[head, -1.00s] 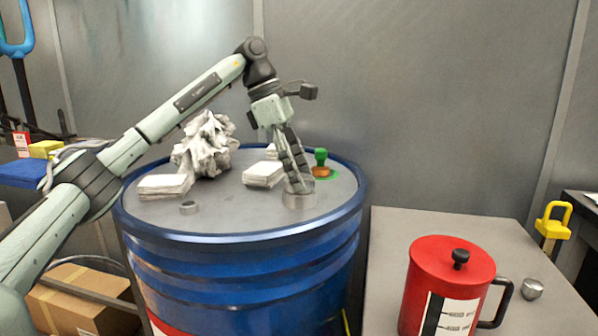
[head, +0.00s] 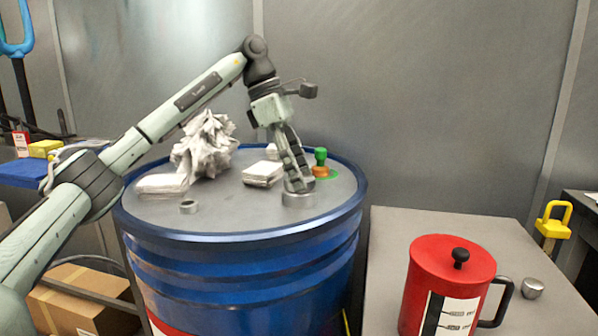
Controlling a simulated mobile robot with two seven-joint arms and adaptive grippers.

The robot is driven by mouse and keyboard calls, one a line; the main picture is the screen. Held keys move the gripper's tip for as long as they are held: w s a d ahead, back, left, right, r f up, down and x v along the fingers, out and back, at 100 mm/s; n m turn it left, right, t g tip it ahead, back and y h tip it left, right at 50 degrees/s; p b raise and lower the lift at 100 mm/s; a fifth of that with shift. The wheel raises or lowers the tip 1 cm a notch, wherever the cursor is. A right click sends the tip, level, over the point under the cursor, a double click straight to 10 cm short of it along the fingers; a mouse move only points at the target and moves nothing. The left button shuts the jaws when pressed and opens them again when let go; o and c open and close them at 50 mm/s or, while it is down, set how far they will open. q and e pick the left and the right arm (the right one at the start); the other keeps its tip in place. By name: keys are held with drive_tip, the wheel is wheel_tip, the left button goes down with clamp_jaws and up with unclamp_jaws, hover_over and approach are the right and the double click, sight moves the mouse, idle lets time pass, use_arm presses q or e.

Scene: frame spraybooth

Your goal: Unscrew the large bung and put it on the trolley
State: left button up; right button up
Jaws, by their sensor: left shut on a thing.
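The large bung (head: 298,200) is a grey metal disc on the top of the blue drum (head: 250,290), near its front right. My left gripper (head: 298,186) points down onto it from above and is shut on it; the fingers hide part of the bung. Whether the bung is clear of its hole cannot be told. The trolley (head: 395,235) is a grey flat top to the right of the drum. My right gripper is not in view.
On the drum are a crumpled white rag (head: 205,145), stacked white pads (head: 262,174), a small bung (head: 188,207) and a green-and-orange fitting (head: 320,162). A red jug (head: 450,285) and a small metal piece (head: 532,288) stand on the trolley. The trolley's back left is clear.

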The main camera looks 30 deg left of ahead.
use_arm(q)
drive_tip(key=shift+r, duration=0.1)
drive_tip(key=shift+r, duration=2.05)
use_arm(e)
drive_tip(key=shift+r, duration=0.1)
